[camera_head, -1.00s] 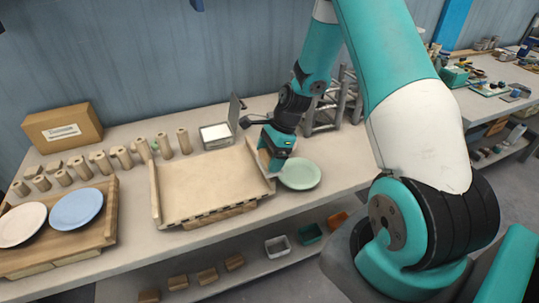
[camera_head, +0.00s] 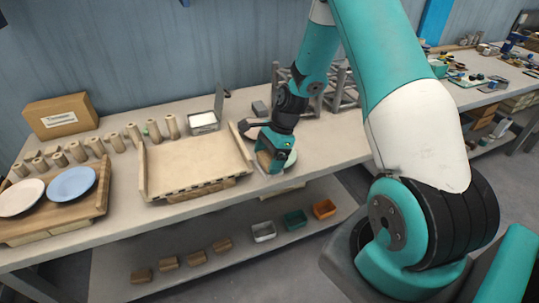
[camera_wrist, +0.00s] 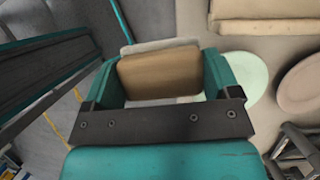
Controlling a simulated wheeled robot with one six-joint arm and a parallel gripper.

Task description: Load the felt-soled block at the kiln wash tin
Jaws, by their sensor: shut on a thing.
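My gripper (camera_head: 267,162) is shut on a tan block (camera_wrist: 160,76), held at the bench's front edge, right of the wide tan tray. In the wrist view a paler layer (camera_wrist: 160,46) shows along the block's far edge; whether it is felt I cannot tell. The block shows only in part in the head view (camera_head: 264,160). An open square tin (camera_head: 204,129) with white contents and a raised lid stands behind the tray, left of my gripper; I take it for the kiln wash tin, its label unreadable.
The tan tray (camera_head: 197,165) has raised side rails. A pale green plate (camera_head: 291,158) is partly hidden behind my gripper. Several clay cylinders and a cardboard box (camera_head: 61,116) stand at left. A lattice frame (camera_head: 340,88) stands behind right. Several blocks and bins lie on the lower shelf.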

